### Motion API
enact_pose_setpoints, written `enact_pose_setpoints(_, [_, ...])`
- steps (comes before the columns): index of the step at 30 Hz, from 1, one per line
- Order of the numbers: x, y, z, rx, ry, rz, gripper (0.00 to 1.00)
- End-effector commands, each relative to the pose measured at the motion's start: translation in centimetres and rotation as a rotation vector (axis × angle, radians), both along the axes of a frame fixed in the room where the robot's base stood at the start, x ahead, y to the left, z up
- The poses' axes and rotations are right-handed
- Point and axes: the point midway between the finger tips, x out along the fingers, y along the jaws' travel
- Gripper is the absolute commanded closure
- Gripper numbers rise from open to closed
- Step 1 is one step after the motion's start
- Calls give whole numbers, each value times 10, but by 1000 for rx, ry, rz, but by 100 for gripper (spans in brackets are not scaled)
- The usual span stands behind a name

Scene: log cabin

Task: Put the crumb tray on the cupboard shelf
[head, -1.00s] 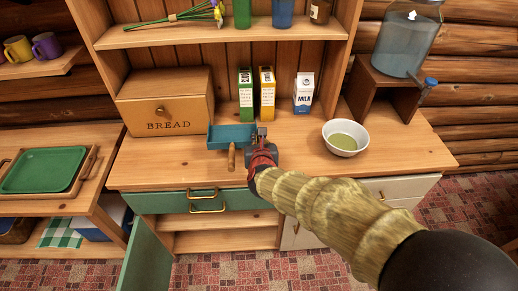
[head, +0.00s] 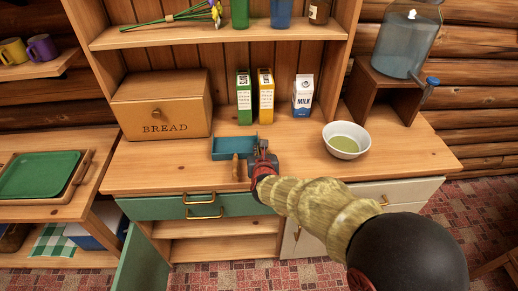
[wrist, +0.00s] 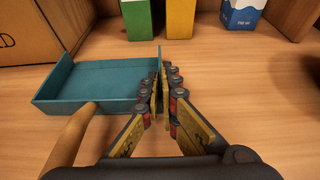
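The crumb tray (head: 233,143) is a shallow blue-teal tray with a wooden handle at its front, over the counter in front of the bread box. In the wrist view, the tray (wrist: 105,80) is left of my fingers, its handle toward me. My gripper (head: 262,153) is at the tray's right side. In the wrist view, its fingers (wrist: 160,95) are closed on the tray's right wall. I cannot tell whether the tray touches the counter. Below the drawers, the open cupboard shows a wooden shelf (head: 215,227), with a green door (head: 145,264) swung open at left.
The bread box (head: 162,104), a green carton (head: 244,97), a yellow carton (head: 266,95) and a milk carton (head: 303,95) stand behind. A bowl (head: 346,140) sits right of my gripper. A green drawer front (head: 205,206) is above the open cupboard. The front left counter is clear.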

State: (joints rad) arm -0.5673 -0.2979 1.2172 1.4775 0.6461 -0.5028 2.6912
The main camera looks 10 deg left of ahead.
Motion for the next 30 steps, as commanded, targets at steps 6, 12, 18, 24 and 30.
enact_pose_setpoints(6, [0, 0, -3, 0, 1, 0, 96])
enact_pose_setpoints(12, [0, 0, -3, 0, 1, 0, 84])
enact_pose_setpoints(18, [0, 0, -3, 0, 1, 0, 77])
enact_pose_setpoints(24, [0, 0, -3, 0, 1, 0, 77])
enact_pose_setpoints(30, [-6, -1, 4, -1, 0, 1, 77])
